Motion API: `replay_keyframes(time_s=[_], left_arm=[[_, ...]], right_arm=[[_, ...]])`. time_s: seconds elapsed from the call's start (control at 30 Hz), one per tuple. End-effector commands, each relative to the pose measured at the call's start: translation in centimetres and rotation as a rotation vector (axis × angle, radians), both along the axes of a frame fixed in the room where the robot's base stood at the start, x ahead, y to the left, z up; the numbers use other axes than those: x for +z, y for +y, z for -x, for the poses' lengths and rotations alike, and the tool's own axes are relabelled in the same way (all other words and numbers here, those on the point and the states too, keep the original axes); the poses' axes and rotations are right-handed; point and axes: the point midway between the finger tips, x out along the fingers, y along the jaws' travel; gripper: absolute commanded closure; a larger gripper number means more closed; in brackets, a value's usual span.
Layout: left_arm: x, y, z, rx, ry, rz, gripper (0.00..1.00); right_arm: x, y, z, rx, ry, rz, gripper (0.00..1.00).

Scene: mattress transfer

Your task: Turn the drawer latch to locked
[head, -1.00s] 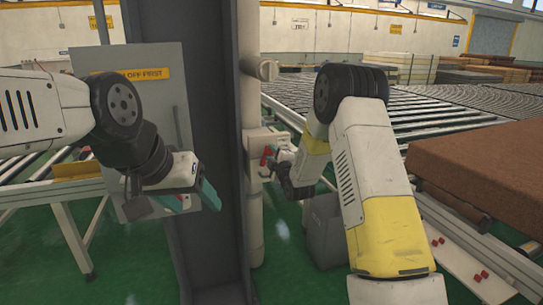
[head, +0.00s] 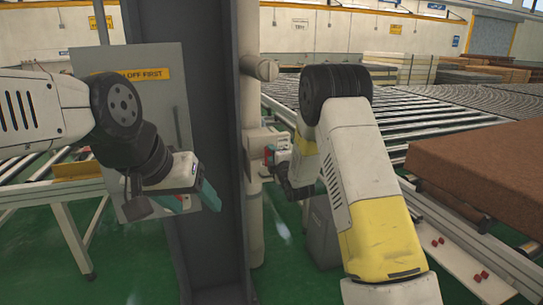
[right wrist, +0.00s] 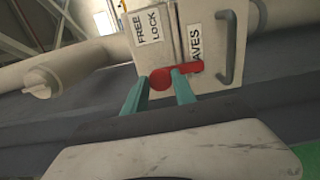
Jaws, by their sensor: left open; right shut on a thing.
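The red latch (right wrist: 160,79) is on the front of a pale box (right wrist: 215,16) in the right wrist view. Its round hub is at the left and its bar points right, across a seam and over the end of a label reading "AVES". "FREE" and "LOCK" labels (right wrist: 147,28) sit above the hub. My right gripper (right wrist: 158,86) is shut on the latch, its teal fingers either side of the hub. In the head view my right gripper (head: 271,158) is at the box (head: 255,140), mostly hiding the latch.
A grey handle (right wrist: 231,47) stands right of the latch. A dark steel column (head: 200,120) and a pale pipe (head: 251,210) stand left of my right gripper. A grey bin (head: 322,235) is below my right arm. A brown mattress (head: 480,165) lies on the right conveyor.

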Motion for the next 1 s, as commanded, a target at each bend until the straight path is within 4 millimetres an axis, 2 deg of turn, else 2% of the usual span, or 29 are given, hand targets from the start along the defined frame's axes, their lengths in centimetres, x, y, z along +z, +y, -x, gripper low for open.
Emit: replay_keyframes(time_s=[0.1,0.13,0.2,0.57,0.67,1.0], left_arm=[[0.0,0.0,0.0,0.0,0.0,0.0,0.38],[0.0,0.0,0.0,0.0,0.0,0.0,0.38],[0.0,0.0,0.0,0.0,0.0,0.0,0.38],[0.0,0.0,0.0,0.0,0.0,0.0,0.38],[0.0,0.0,0.0,0.0,0.0,0.0,0.38],[0.0,0.0,0.0,0.0,0.0,0.0,0.38]], right_arm=[[-0.2,0.0,0.0,0.0,0.003,0.002,1.0],[-0.2,0.0,0.0,0.0,0.003,0.002,0.62],[-0.1,0.0,0.0,0.0,0.003,0.002,0.48],[0.0,-0.1,0.3,0.0,0.001,0.0,0.47],[0.0,-0.4,1.3,0.0,0.002,0.0,0.47],[-0.1,-2.1,6.5,0.0,0.003,0.001,0.47]])
